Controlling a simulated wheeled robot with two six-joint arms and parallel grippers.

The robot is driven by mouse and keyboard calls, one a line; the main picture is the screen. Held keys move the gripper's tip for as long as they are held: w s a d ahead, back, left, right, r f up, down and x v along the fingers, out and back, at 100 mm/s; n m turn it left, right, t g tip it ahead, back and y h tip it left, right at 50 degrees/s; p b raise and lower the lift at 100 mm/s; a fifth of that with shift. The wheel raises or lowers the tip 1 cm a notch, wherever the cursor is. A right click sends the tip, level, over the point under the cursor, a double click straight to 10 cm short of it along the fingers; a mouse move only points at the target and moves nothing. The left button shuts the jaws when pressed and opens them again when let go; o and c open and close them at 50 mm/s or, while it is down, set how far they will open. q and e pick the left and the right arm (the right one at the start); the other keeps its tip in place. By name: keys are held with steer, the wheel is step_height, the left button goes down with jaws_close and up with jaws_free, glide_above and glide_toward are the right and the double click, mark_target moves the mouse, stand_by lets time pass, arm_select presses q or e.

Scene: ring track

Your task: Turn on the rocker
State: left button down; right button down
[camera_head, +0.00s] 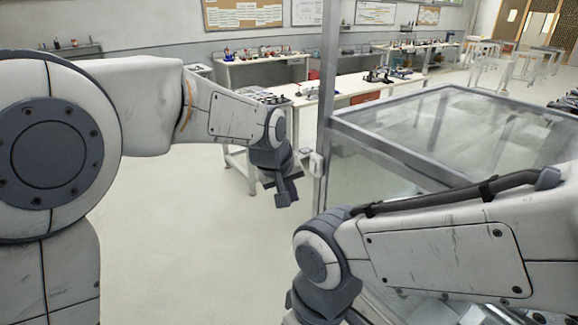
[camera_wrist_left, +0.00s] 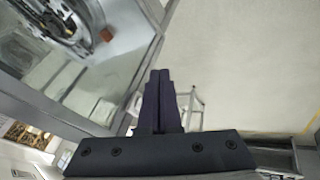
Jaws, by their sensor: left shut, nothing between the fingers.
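A small pale box (camera_head: 316,165), which looks like the rocker's housing, is fixed to the upright metal post (camera_head: 326,100). The rocker's position is too small to tell. My left gripper (camera_head: 289,197) is to the left of the box and a little lower in the picture, apart from it. The left wrist view shows its dark fingers (camera_wrist_left: 160,75) together, with nothing between them. I cannot make out the rocker in that view. My right arm crosses the lower right of the head view, and its gripper is out of sight.
A glass-sided case with a metal frame (camera_head: 400,160) stands at the right, beside the post. Workbenches (camera_head: 350,88) stand further back. The floor at left is clear.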

arm_select(q)
steer(key=s+a+f+m+g, duration=0.1)
steer(key=s+a+f+m, duration=0.1)
steer(key=s, duration=0.7)
steer(key=s+a+f+m+g+y+b, duration=0.1)
steer(key=s+a+f+m+g, duration=0.1)
steer(key=s, duration=0.8)
steer(key=s+a+f+m+g+y, duration=0.1)
steer(key=s+a+f+m, duration=0.3)
steer(key=s, duration=0.6)
steer(key=shift+a+f+m+g, duration=0.15)
steer(key=shift+a+m+g, duration=0.25)
steer(key=shift+a, duration=0.7)
arm_select(e)
steer(key=shift+f, duration=0.85)
arm_select(q)
steer(key=shift+s, duration=0.1)
